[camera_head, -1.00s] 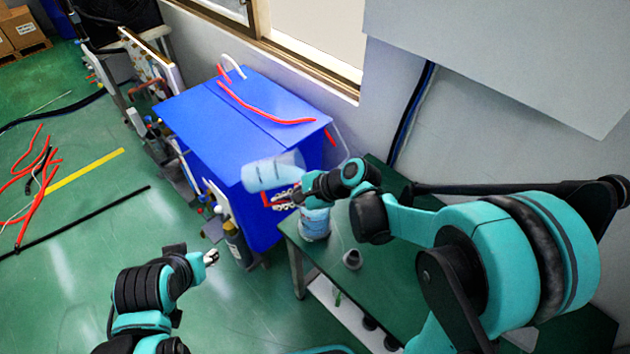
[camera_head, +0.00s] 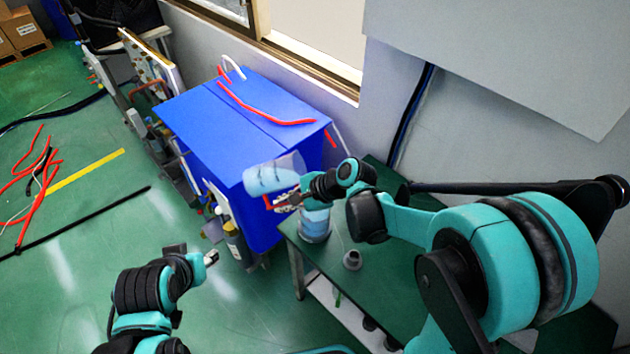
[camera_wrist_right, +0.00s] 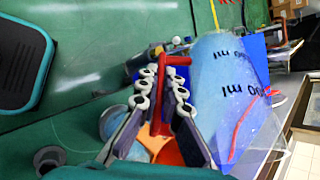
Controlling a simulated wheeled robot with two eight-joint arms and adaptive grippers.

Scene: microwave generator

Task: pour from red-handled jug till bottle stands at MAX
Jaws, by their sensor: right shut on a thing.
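The clear jug (camera_head: 270,176) holds pale blue liquid and lies tipped nearly on its side, in the air above the table's left corner. My right gripper (camera_head: 286,200) is shut on its red handle (camera_head: 268,202). In the right wrist view the jug (camera_wrist_right: 235,85) shows dark "ml" marks, and its red handle (camera_wrist_right: 168,62) sits between the fingers. The bottle (camera_head: 315,226) stands on the green table just below the gripper, with blue liquid in it. Its upper part is hidden by the gripper; the MAX mark cannot be made out. My left gripper (camera_head: 211,258) is over the floor, away from both.
A small grey cup-like piece (camera_head: 352,260) stands on the green table (camera_head: 385,285) near the bottle. A large blue cabinet (camera_head: 245,110) with red hoses on top stands close behind the jug. Loose hoses (camera_head: 40,175) lie on the floor at left.

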